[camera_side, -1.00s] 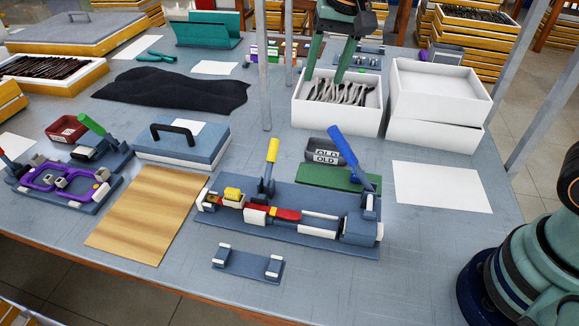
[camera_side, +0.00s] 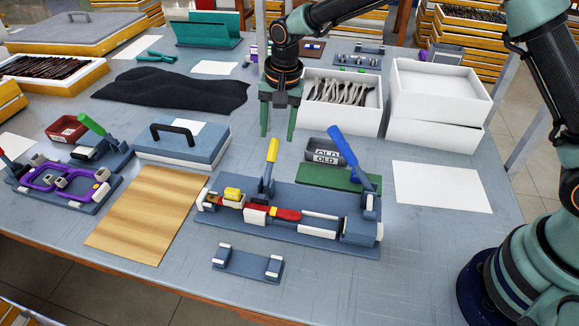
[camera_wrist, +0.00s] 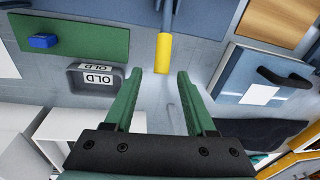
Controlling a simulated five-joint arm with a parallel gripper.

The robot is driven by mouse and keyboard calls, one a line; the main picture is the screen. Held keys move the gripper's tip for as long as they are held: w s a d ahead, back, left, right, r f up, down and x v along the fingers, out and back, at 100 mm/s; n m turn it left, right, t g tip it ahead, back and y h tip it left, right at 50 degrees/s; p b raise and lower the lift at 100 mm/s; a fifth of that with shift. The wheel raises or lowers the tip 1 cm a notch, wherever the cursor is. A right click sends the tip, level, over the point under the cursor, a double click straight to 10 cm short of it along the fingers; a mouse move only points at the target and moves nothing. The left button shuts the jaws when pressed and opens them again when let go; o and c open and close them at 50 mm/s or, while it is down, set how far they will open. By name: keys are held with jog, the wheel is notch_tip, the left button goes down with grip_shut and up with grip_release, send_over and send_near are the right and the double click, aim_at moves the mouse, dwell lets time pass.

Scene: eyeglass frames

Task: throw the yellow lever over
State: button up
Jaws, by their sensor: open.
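The yellow lever (camera_side: 272,151) stands upright at the back edge of the blue-grey fixture (camera_side: 225,228), left of its middle. In the wrist view the yellow handle (camera_wrist: 163,54) lies just ahead of the fingertips, between their lines. My gripper (camera_side: 278,134) hangs above and behind the lever with its two green fingers pointing down. In the wrist view the gripper (camera_wrist: 156,75) is open and empty, apart from the handle.
A blue lever (camera_side: 347,152) leans at the fixture's right end, by a green mat (camera_side: 320,178) and a grey bin marked OLD (camera_side: 325,151). A white box of metal parts (camera_side: 362,121) stands behind. A blue case with a black handle (camera_side: 180,145) sits at left.

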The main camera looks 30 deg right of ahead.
aim_at(275, 138)
jog(key=shift+w+a+f, duration=0.1)
jog(key=shift+a+f, duration=0.05)
jog(key=shift+f, duration=0.85)
jog(key=shift+w+a+f, duration=0.1)
jog(key=shift+a+f, duration=0.05)
jog(key=shift+f, duration=0.85)
jog(key=shift+c, duration=0.3)
grip_shut()
